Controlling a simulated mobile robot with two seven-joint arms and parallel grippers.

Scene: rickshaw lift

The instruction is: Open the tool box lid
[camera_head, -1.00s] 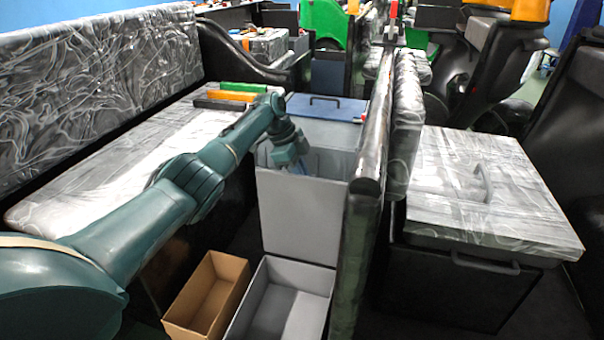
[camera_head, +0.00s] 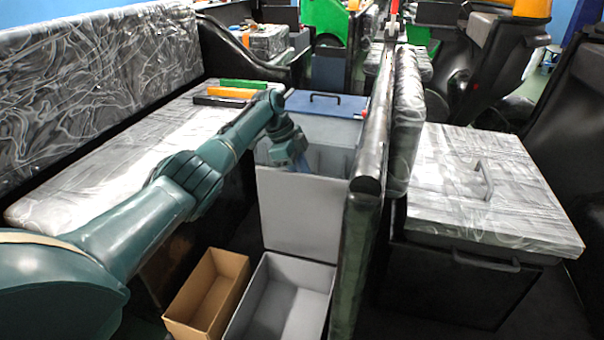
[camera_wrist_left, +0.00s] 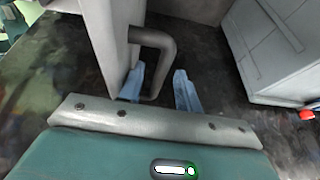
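A grey tool box with a blue top (camera_head: 325,105) and a black handle on it stands beyond my left gripper. In front of it is an upright light grey panel (camera_head: 300,215), with a grey recess behind its top edge. I cannot tell for certain which part is the lid. My left gripper (camera_head: 301,165) reaches into this recess. In the left wrist view its two blue fingers (camera_wrist_left: 160,72) are apart, with a dark grey loop handle (camera_wrist_left: 155,42) between them. The handle is fixed to a light grey panel (camera_wrist_left: 108,40). Contact is unclear. My right gripper is out of view.
A tan open box (camera_head: 207,290) and a grey open bin (camera_head: 283,300) stand below the panel. A dark post (camera_head: 365,220) rises close on the right. A plastic-covered bench (camera_head: 120,160) lies left, and a wrapped seat (camera_head: 480,205) right.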

